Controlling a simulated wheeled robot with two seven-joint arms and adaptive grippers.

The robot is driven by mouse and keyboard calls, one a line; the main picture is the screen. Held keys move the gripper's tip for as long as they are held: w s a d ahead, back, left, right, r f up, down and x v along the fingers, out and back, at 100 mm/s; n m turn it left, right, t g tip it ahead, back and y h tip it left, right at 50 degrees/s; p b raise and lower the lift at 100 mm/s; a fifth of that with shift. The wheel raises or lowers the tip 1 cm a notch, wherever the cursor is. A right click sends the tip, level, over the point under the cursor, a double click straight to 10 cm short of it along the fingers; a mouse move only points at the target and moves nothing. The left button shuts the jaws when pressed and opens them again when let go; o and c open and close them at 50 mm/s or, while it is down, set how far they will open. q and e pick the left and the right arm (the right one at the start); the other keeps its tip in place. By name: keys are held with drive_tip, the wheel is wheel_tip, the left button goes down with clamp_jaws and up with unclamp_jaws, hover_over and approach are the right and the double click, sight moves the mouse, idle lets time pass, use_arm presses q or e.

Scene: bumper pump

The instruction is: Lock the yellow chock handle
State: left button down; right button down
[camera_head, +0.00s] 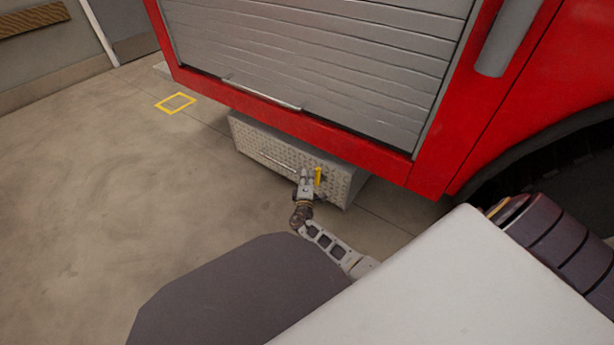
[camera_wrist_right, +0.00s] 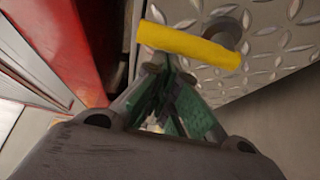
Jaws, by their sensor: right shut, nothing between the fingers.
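The yellow chock handle (camera_head: 318,177) stands roughly upright on the front of a metal tread-plate box (camera_head: 262,150) under the red truck. In the right wrist view the handle (camera_wrist_right: 190,45) lies across the picture just beyond my fingertips, in front of a round hub on the plate. My right gripper (camera_head: 305,173) is beside the handle, to its left in the head view. Its fingers (camera_wrist_right: 168,72) are shut with nothing between them. I cannot tell whether they touch the handle. My left gripper is not in view.
The red truck with its grey roller shutter (camera_head: 320,55) hangs over the box. A thin bar (camera_head: 278,163) runs along the box front. A wheel is at the right. The floor (camera_head: 90,200) at left is clear, with a yellow marked square (camera_head: 175,103).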

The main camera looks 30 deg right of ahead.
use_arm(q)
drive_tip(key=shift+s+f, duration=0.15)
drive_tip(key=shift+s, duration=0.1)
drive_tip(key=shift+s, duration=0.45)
use_arm(e)
drive_tip(key=shift+s+d+r, duration=0.1)
drive_tip(key=shift+s, duration=0.05)
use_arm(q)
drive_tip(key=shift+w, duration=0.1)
use_arm(e)
drive_tip(key=shift+m, duration=0.3)
